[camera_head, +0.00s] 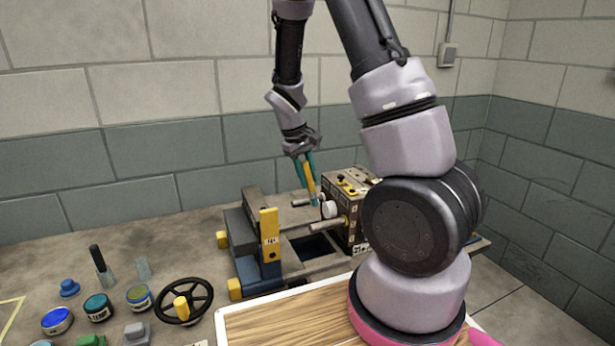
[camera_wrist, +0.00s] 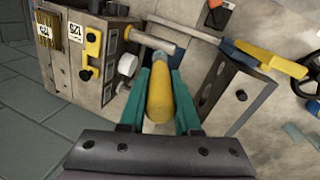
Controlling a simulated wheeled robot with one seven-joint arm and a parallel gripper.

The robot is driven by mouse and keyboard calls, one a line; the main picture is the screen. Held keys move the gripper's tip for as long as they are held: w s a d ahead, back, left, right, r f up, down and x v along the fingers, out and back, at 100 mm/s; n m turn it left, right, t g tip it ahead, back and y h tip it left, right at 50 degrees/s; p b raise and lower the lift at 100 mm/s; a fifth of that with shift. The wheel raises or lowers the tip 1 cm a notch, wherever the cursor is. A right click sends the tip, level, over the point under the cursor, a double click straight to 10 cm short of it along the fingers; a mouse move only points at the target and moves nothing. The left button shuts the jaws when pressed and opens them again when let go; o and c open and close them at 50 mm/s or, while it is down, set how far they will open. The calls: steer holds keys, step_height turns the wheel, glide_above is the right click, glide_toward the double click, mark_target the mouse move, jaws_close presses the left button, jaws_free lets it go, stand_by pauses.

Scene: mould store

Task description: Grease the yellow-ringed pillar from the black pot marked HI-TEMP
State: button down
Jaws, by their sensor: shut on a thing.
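My gripper (camera_head: 309,184) is shut on a yellow-handled tool (camera_wrist: 159,97) with a dull blue tip, which looks like a brush. Its teal fingers stand either side of the handle. The tip is above the gap between the mould halves, close to the pillars; contact cannot be told. The yellow-ringed pillar (camera_head: 327,225) juts left from the tan mould block (camera_head: 360,235); it also shows in the wrist view (camera_wrist: 152,41). A dark pot (camera_head: 97,308) with teal contents stands on the bench at left; its label seems to end in TEMP.
A blue-topped pot (camera_head: 57,320) and a yellow-banded pot (camera_head: 139,297) flank the dark pot. A black handwheel (camera_head: 208,297), a black-handled scraper (camera_head: 102,268) and a blue cap (camera_head: 69,288) are nearby. A white-rimmed wooden board (camera_head: 270,325) lies in front. My arm hides the mould's right side.

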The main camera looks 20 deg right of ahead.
steer(key=d+f, duration=0.5)
steer(key=d, duration=0.4)
steer(key=a+r, duration=0.1)
steer(key=a, duration=0.2)
steer(key=a+r, duration=0.1)
steer(key=a, duration=0.2)
steer(key=a+r, duration=0.1)
steer(key=a, duration=0.2)
steer(key=shift+r, duration=0.1)
